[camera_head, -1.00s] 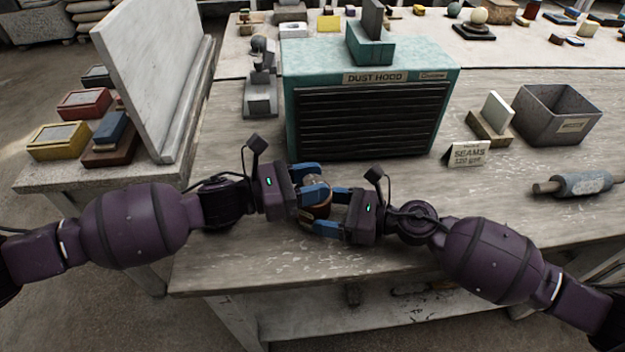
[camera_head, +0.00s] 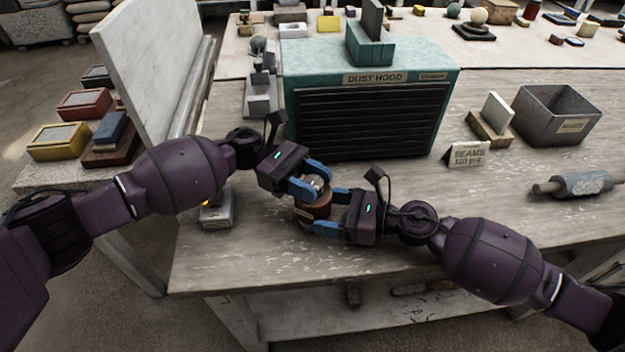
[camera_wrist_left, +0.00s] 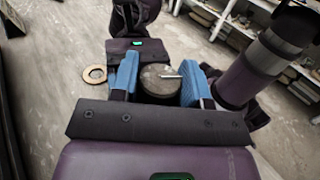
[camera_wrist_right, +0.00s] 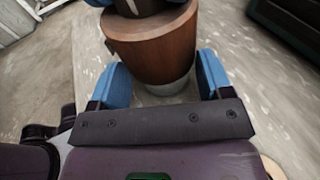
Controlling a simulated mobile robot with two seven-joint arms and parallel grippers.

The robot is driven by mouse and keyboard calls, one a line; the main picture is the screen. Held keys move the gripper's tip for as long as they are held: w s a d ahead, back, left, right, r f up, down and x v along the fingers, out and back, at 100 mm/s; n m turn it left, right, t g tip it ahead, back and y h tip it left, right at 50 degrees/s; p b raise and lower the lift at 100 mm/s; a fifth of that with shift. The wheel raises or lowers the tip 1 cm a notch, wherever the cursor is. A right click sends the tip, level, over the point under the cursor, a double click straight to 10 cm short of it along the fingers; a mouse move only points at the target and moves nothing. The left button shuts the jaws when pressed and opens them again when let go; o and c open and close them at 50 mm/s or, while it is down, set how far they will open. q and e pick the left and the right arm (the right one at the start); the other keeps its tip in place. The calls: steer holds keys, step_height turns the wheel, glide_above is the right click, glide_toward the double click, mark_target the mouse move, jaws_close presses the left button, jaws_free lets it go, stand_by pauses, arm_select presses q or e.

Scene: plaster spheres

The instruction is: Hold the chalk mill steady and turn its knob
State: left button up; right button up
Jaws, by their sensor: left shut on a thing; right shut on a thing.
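The chalk mill (camera_head: 314,208) stands upright near the front of the workbench, with a reddish-brown wooden body. My right gripper (camera_head: 331,211) is shut on the body from the right. The right wrist view shows the tapering wooden body (camera_wrist_right: 150,48) and a pale lower part between the blue fingers. My left gripper (camera_head: 310,181) is higher, shut on the knob at the mill's top. In the left wrist view the dark round top (camera_wrist_left: 158,82) sits between the fingers, with a small bright metal pin on it. The fingers partly hide the knob.
The green dust hood (camera_head: 370,110) stands close behind the mill. A small grey block with an orange light (camera_head: 217,213) is under my left arm. A card sign (camera_head: 466,154), grey bin (camera_head: 556,114) and roller (camera_head: 580,185) are to the right. The bench front is clear.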

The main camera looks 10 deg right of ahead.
arm_select(q)
steer(key=shift+d+m+g+y, duration=0.1)
steer(key=shift+m+g+y, duration=1.3)
steer(key=shift+g+y, duration=0.15)
steer(key=shift+y, duration=0.35)
steer(key=o, duration=0.9)
steer(key=shift+o, duration=0.2)
steer(key=shift+w, duration=0.1)
steer(key=v, duration=0.7)
steer(key=shift+w, duration=0.1)
